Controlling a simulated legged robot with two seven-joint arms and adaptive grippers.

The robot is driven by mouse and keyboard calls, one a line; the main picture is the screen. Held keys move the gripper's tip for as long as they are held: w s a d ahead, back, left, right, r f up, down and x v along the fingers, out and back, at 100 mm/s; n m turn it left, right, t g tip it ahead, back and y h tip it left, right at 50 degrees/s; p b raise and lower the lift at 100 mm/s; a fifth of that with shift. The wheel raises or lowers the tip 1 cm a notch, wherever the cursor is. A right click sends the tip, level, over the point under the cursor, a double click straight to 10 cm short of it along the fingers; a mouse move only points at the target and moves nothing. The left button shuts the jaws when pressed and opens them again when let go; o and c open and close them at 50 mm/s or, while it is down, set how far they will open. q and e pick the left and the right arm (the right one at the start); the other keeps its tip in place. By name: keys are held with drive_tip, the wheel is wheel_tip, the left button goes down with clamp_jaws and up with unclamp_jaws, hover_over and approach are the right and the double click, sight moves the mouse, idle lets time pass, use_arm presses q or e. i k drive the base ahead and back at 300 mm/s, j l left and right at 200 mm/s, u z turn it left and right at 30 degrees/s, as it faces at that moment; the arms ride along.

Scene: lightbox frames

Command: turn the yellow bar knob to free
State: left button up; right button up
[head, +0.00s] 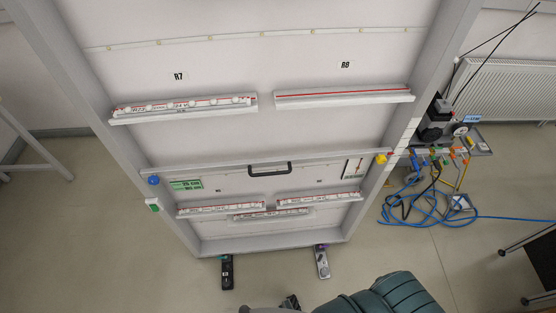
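The yellow bar knob (381,158) is a small yellow piece on the right post of the white lightbox frame (419,105), level with the crossbar that has a black handle. Its exact angle is too small to make out. My teal, ribbed arm part (390,297) shows at the bottom edge, right of centre, well below the knob. A small dark part (290,302) beside it at the bottom edge may be my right gripper; its fingers cannot be made out. Nothing of mine touches the knob. My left gripper is not in view.
A blue knob (153,180) sits on the left post, with a green-and-white piece (153,204) below it. The black handle (269,169) is mid-frame. Blue cables (418,208) and equipment (440,125) lie right of the frame. Floor at left is mostly clear.

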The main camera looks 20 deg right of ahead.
sight(380, 159)
drive_tip(key=z, duration=1.7)
